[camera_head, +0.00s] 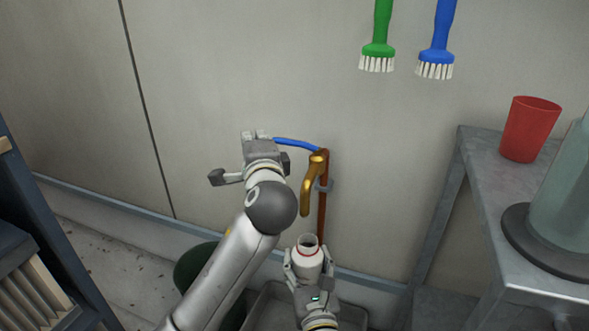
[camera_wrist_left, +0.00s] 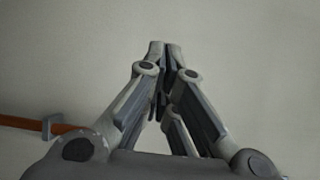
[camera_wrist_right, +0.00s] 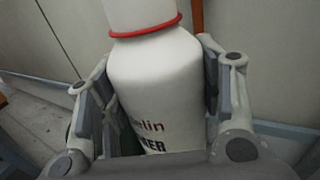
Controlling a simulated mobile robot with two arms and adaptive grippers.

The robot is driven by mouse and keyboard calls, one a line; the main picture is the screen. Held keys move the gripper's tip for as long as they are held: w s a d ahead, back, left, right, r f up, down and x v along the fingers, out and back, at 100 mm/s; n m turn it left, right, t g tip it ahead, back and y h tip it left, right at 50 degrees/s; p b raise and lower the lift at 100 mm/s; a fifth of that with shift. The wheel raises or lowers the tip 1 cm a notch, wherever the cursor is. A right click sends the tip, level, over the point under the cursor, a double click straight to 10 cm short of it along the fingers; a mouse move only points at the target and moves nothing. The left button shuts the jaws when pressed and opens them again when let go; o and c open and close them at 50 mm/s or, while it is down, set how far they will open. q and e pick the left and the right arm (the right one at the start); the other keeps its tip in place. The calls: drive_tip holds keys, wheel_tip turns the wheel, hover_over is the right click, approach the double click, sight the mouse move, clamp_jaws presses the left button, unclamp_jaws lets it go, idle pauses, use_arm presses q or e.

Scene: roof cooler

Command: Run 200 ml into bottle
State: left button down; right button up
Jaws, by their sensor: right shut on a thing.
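The brass tap (camera_head: 311,185) sits on a brown pipe at the wall, its spout pointing down. Its blue lever (camera_head: 296,143) points left, toward my left gripper (camera_head: 257,136). In the left wrist view that gripper (camera_wrist_left: 164,46) has its fingertips together, with nothing seen between them. I cannot tell whether it touches the lever. My right gripper (camera_head: 308,256) is shut on a white bottle (camera_head: 309,264) with a red ring and an open mouth, upright just below the spout. The right wrist view shows the bottle (camera_wrist_right: 155,85) between the fingers. No water stream is visible; the level inside is hidden.
A grey basin (camera_head: 262,311) lies below the bottle, beside a dark green container (camera_head: 194,264). A metal table (camera_head: 483,160) at right holds a red cup (camera_head: 529,130). Green (camera_head: 378,45) and blue (camera_head: 438,45) brushes hang above. A dark shelf (camera_head: 40,262) stands at left.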

use_arm(q)
drive_tip(key=s+d+f+m+t+h, duration=0.1)
drive_tip(key=s+d+f+m+h, duration=0.15)
drive_tip(key=s, duration=0.35)
drive_tip(key=s+d+f+m+h, duration=0.2)
drive_tip(key=s+d+h, duration=0.1)
drive_tip(key=s+h, duration=0.15)
drive_tip(key=s+d+f+m+t+h, duration=0.1)
drive_tip(key=s+d+f+m+h, duration=0.15)
drive_tip(key=s, duration=0.35)
use_arm(e)
drive_tip(key=shift+r, duration=0.1)
use_arm(q)
drive_tip(key=w+r, duration=0.3)
drive_tip(key=w, duration=0.9)
drive_tip(key=shift+w+d+h, duration=0.15)
drive_tip(key=shift+d+h, duration=0.1)
drive_tip(key=shift+h, duration=0.2)
drive_tip(key=shift+g, duration=0.3)
